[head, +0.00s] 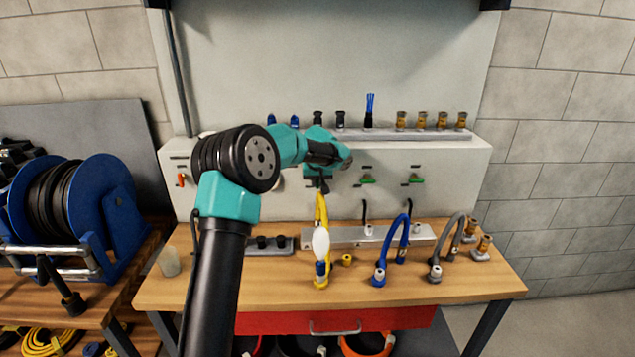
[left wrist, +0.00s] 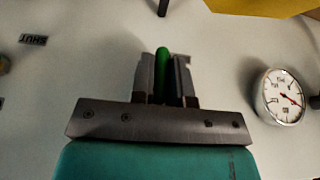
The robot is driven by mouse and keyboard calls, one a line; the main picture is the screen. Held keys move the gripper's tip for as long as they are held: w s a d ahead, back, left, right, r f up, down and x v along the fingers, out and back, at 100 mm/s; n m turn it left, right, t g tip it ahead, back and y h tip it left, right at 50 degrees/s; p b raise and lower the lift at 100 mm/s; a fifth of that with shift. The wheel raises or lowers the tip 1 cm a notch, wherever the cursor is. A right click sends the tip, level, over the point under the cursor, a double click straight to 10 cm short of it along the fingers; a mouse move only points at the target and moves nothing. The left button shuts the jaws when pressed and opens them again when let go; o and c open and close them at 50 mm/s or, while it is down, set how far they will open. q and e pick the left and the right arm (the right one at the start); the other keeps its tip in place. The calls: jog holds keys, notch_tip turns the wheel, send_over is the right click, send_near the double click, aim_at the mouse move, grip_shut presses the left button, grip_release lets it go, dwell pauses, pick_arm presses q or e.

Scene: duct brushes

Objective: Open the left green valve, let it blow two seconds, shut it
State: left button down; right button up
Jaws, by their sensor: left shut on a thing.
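My left gripper (head: 321,176) is at the front of the pale wall panel, left of two green valve handles. In the left wrist view its two fingers (left wrist: 166,75) are shut on a green valve handle (left wrist: 162,62), which shows as a narrow strip between them. In the head view that handle is hidden behind my gripper. The middle green handle (head: 367,180) and the right green handle (head: 416,180) lie sideways on the panel. I cannot tell whether the held valve is open or shut. My right gripper is not in view.
A gauge (left wrist: 281,97) and a SHUT label (left wrist: 33,40) flank the fingers in the left wrist view. A red handle (head: 181,180) is at the panel's left. Below, yellow, blue (head: 393,247) and grey hoses stand on the wooden bench (head: 450,290).

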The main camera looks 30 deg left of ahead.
pick_arm(q)
jog(key=shift+y, duration=0.3)
jog(key=g+y, duration=0.1)
jog(key=y, duration=0.1)
jog(key=shift+w+d+m+g+y, duration=0.1)
jog(key=shift+d+m+g+y, duration=0.05)
jog(key=shift+m+g+y, duration=0.25)
jog(key=m+g+y, duration=0.1)
jog(key=g+y, duration=0.1)
jog(key=y, duration=0.1)
jog(key=shift+f+y, duration=0.1)
jog(key=shift+y, duration=0.3)
jog(key=g+y, duration=0.1)
jog(key=y, duration=0.1)
jog(key=m+g+y, duration=0.1)
jog(key=y, duration=0.1)
jog(key=shift+d+f+y, duration=0.1)
jog(key=shift+f+y, duration=0.05)
jog(key=shift+y, duration=0.15)
jog(key=shift+m+g+y, duration=0.5)
jog(key=shift+m+y, duration=0.3)
jog(key=shift+y, duration=1)
jog(key=c, duration=1.1)
grip_release()
jog(key=shift+c, duration=0.2)
